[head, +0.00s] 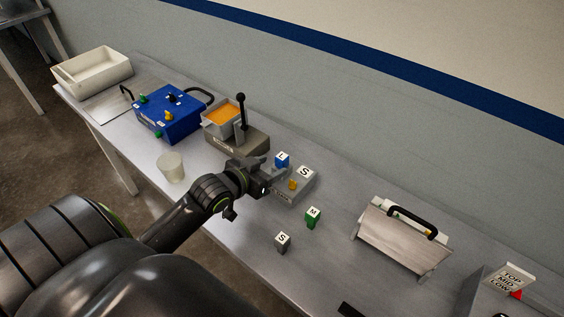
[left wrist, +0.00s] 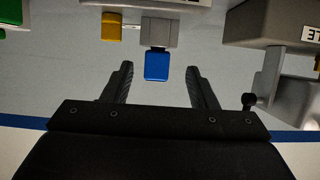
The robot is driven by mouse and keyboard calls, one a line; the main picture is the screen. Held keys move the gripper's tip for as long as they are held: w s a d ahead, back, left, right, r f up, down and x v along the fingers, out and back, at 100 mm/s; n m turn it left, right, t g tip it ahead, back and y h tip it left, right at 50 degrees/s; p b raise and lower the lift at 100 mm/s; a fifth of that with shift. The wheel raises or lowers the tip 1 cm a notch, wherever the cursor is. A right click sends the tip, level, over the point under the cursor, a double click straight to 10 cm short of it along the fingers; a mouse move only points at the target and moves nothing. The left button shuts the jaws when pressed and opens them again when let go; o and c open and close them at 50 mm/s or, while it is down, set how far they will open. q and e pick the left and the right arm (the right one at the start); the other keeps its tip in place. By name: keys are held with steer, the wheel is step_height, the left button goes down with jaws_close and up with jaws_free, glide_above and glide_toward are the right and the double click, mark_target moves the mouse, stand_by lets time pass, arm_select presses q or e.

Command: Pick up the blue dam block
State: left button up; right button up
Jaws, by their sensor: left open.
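The blue dam block (head: 282,158), with an L on its white top, sits at the grey holder (head: 287,196) in the middle of the table. In the left wrist view the blue block (left wrist: 157,66) lies between the two fingertips in the picture, with gaps on both sides. My left gripper (head: 268,173) is open and empty beside the holder. I cannot tell whether its fingers are level with the block. My right gripper is not in view.
A yellow block (head: 292,184) is at the holder. A green M block (head: 313,217) and a grey S block (head: 282,240) stand nearby. A lever device (head: 238,136), blue box (head: 168,118) and clear cup (head: 171,167) lie left. A handled metal piece (head: 400,240) stands right.

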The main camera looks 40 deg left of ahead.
mark_target(278, 162)
arm_select(q)
steer(key=shift+w+d, duration=0.1)
steer(key=shift+w, duration=0.35)
steer(key=x, duration=0.2)
steer(key=p+x, duration=0.1)
steer(key=x, duration=0.1)
steer(key=shift+w+d+r, duration=0.15)
steer(key=shift+w+r, duration=0.05)
steer(key=shift+c, duration=0.4)
steer(key=c, duration=1)
